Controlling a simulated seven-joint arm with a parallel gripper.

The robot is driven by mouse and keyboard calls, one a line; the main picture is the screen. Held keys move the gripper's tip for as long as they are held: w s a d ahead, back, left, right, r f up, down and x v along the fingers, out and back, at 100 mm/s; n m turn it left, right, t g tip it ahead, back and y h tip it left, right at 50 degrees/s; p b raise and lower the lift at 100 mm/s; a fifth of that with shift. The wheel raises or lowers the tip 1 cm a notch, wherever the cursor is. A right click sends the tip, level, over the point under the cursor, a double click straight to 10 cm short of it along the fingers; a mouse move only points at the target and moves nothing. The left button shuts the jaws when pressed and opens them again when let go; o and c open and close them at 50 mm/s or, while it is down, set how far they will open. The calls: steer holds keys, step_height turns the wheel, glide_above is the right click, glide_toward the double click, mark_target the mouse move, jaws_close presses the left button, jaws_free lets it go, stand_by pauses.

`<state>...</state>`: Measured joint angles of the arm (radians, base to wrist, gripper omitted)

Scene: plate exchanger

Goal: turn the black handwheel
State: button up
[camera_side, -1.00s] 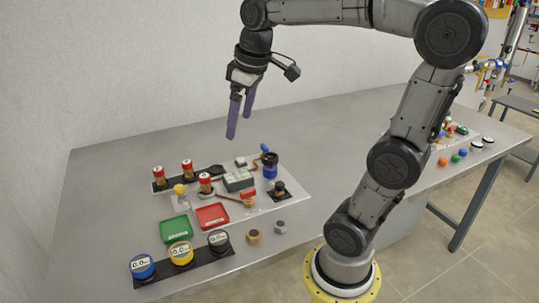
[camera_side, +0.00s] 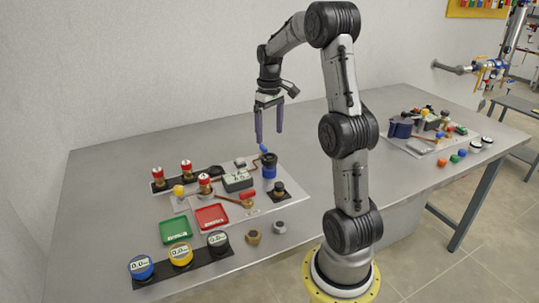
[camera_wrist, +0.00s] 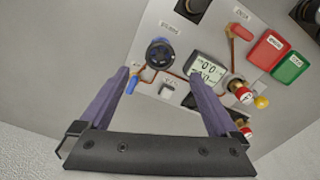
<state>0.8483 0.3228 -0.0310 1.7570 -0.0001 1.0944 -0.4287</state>
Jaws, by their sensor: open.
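The black handwheel (camera_side: 269,159) is a round black cap on a short blue body, standing upright at the back right of the grey panel. In the wrist view the handwheel (camera_wrist: 160,53) is seen from above, lying ahead of the gap between the fingertips. My gripper (camera_side: 268,137) points down with its two purple fingers apart and empty. In the side view it hangs above the handwheel and does not touch it. The fingers also frame the wrist view (camera_wrist: 158,76).
A blue lever (camera_wrist: 131,85) sits close beside the handwheel. A grey display box (camera_side: 238,181), red-capped valves (camera_side: 186,167) and a black knob (camera_side: 278,187) stand nearby. Green (camera_side: 175,229) and red (camera_side: 212,216) trays lie toward the front. Another panel (camera_side: 418,146) is at right.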

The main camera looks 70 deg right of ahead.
mark_target(269, 157)
step_height(269, 157, down, 9)
steer(key=shift+r, duration=0.1)
steer(key=shift+c, duration=0.2)
steer(key=c, duration=1.3)
steer(key=shift+c, duration=0.2)
steer(key=m, duration=0.5)
steer(key=shift+a, duration=0.1)
steer(key=m, duration=0.5)
steer(key=shift+m, duration=0.4)
